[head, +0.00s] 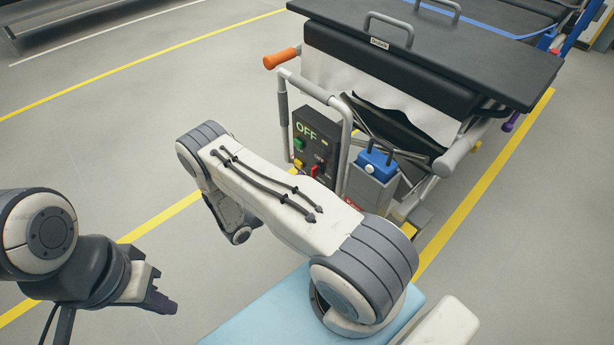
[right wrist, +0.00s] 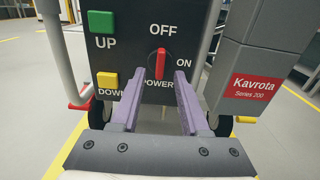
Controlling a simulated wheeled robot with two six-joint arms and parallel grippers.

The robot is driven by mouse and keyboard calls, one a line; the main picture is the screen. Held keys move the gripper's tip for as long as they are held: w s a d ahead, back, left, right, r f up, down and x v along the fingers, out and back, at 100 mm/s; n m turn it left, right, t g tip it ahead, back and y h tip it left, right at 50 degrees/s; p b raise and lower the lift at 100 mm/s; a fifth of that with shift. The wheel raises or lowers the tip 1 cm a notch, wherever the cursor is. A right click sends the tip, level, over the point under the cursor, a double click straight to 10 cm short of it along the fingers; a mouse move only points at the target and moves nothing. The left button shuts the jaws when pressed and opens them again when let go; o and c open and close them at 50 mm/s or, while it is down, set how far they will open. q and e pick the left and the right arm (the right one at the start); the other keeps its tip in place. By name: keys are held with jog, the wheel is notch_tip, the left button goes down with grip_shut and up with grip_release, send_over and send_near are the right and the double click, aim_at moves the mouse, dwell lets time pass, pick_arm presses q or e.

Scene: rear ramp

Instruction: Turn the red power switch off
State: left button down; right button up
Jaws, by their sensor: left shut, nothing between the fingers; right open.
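The red power switch (right wrist: 161,64) is on a dark control panel (right wrist: 220,14). Its handle stands upright, pointing at the OFF label, with ON to its right and POWER below. In the head view, the panel (head: 327,132) shows a lit OFF, and the red switch (head: 314,170) is small near its lower edge. My right gripper (right wrist: 158,77) is open and empty, with a finger on each side of the switch's lower end; I cannot tell how far its tips are from the panel. My right arm hides that gripper in the head view. My left gripper (head: 158,301) is shut and empty, far from the panel.
A green UP button (right wrist: 101,22) and a yellow DOWN button (right wrist: 107,80) sit left of the switch. A grey Kavrota box (right wrist: 257,75) stands to the right. A grey tube frame (head: 282,110) surrounds the panel. Open floor lies to the left.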

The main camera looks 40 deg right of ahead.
jog(key=a+p, duration=0.1)
jog(key=a, duration=0.6)
jog(key=shift+s+a, duration=0.2)
jog(key=shift+s, duration=0.1)
jog(key=s+a+r+m+g+y, duration=0.2)
jog(key=a+r+m+y, duration=0.15)
jog(key=r, duration=0.35)
jog(key=s+a+r+m+g+y, duration=0.2)
jog(key=a+r+m, duration=0.1)
jog(key=a+r, duration=0.3)
jog(key=s+a+r+m+t+y, duration=0.3)
jog(key=s+a+r+m+y, duration=0.2)
jog(key=s+a+r+y, duration=1.05)
notch_tip(320, 180, up, 35)
jog(key=d+h+p, duration=0.2)
jog(key=p, duration=3.4)
jog(key=shift+s+f, duration=0.2)
jog(key=shift+s, duration=0.25)
